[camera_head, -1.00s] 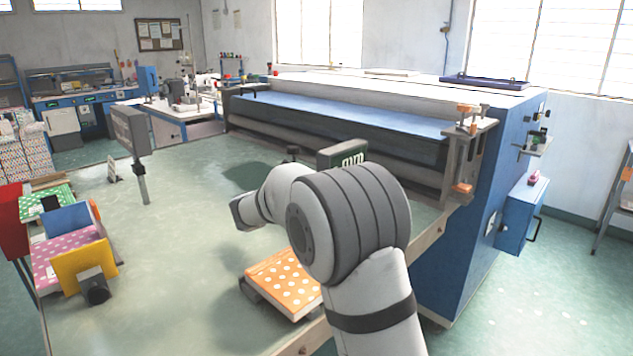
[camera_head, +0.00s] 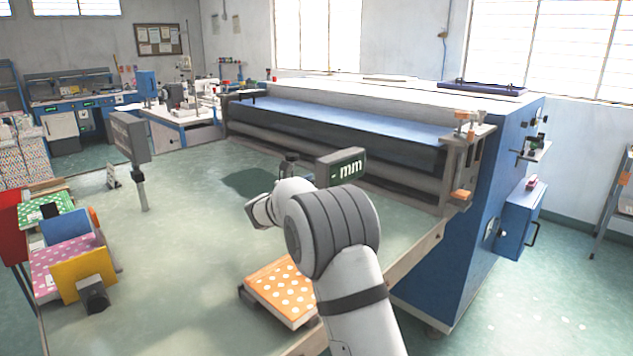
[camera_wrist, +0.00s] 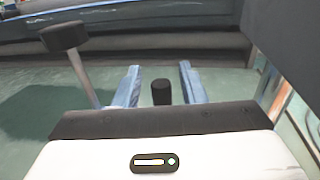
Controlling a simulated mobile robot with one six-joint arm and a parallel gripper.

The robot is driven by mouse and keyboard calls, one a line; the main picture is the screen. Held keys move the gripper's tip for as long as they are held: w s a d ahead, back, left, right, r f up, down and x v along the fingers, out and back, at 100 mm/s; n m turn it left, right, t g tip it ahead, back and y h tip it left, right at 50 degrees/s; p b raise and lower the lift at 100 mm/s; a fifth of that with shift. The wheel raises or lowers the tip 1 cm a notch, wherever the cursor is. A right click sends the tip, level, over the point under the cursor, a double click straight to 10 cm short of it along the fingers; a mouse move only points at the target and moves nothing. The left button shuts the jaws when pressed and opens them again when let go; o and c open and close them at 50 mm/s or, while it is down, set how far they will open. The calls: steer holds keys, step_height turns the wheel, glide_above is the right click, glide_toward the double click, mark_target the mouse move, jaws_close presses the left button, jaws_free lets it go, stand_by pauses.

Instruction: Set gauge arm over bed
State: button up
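A grey gauge head with a green "mm" display (camera_head: 341,168) stands on the far side of my arm, in front of the long blue machine. A short dark knob (camera_head: 289,166) rises to its left. In the wrist view, my gripper (camera_wrist: 160,85) is open, its two blue fingers apart. A dark upright cylinder (camera_wrist: 161,92) shows between them with gaps on both sides; I cannot tell contact. In the head view my arm hides the fingers and the gauge's lower part.
The green tabletop (camera_head: 190,240) is mostly clear. An orange dotted book-like block (camera_head: 283,290) lies near its front edge, close to my arm. A second display on a post (camera_head: 130,138) and several colourful pieces (camera_head: 75,255) stand at left. The blue machine (camera_head: 350,120) borders the back.

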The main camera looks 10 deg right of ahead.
steer(key=shift+c, duration=0.5)
jaws_close()
